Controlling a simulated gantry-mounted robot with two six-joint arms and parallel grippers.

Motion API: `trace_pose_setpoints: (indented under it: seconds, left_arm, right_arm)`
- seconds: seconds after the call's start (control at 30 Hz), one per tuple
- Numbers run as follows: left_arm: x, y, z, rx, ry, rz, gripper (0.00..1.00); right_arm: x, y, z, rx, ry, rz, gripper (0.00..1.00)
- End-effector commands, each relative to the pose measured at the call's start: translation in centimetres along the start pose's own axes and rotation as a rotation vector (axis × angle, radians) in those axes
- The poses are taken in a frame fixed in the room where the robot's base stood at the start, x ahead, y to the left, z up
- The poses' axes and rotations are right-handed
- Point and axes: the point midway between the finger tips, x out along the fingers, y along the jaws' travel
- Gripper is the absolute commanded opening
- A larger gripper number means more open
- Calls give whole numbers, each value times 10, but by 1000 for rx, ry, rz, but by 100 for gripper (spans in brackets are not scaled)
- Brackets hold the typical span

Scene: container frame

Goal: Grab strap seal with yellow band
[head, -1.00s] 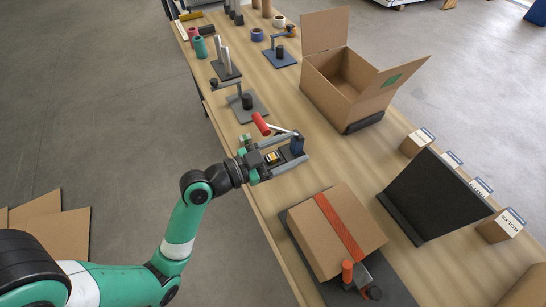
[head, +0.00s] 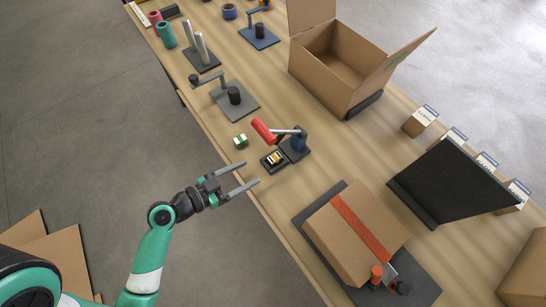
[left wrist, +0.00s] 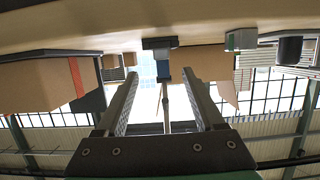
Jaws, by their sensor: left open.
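The strap seal with the yellow band (head: 274,158) is a small dark piece with yellow and white on it. It sits on a small black holder (head: 266,165) beside the red-handled press (head: 298,143), near the table's left edge. My left gripper (head: 252,172) is open and empty, just short of the holder, with its fingers pointing toward it. In the left wrist view the two fingers (left wrist: 159,74) are spread, with the dark holder (left wrist: 160,43) ahead between them; the yellow band cannot be made out there. My right gripper is not in view.
A green-banded seal (head: 240,141) stands close by, up and left of the holder. A grey stand (head: 238,100) is farther along the edge. A closed box with an orange strap (head: 358,235) and an open carton (head: 345,75) stand on the table (head: 345,150).

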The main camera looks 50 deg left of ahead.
Motion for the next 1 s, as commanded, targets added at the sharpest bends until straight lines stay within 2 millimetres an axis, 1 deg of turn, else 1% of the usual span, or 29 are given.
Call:
trace_pose_setpoints:
  seconds: [0.03, 0.13, 0.23, 0.43, 0.6, 0.7, 0.8, 0.97, 1.0]
  left_arm:
    - [12, 1, 0, 6, 2, 8, 70]
    - [31, 1, -1, 3, 2, 5, 70]
    - [42, 0, -1, 1, 2, 2, 70]
    - [49, 0, -2, 1, 1, 0, 70]
    - [77, 1, -10, 3, 4, 3, 70]
    - [91, 0, -7, 1, 1, 2, 70]
    - [96, 0, -8, 1, 2, 0, 70]
    - [96, 0, -8, 0, 1, -1, 70]
    - [96, 0, -8, 0, 1, -1, 65]
  right_arm:
    - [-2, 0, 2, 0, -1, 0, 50]
    - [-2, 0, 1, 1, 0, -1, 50]
    - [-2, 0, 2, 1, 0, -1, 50]
    - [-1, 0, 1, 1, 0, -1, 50]
    - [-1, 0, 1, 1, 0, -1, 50]
    - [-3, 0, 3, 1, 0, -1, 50]
    - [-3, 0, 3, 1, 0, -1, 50]
    - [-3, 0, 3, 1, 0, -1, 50]
    - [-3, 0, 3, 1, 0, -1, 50]
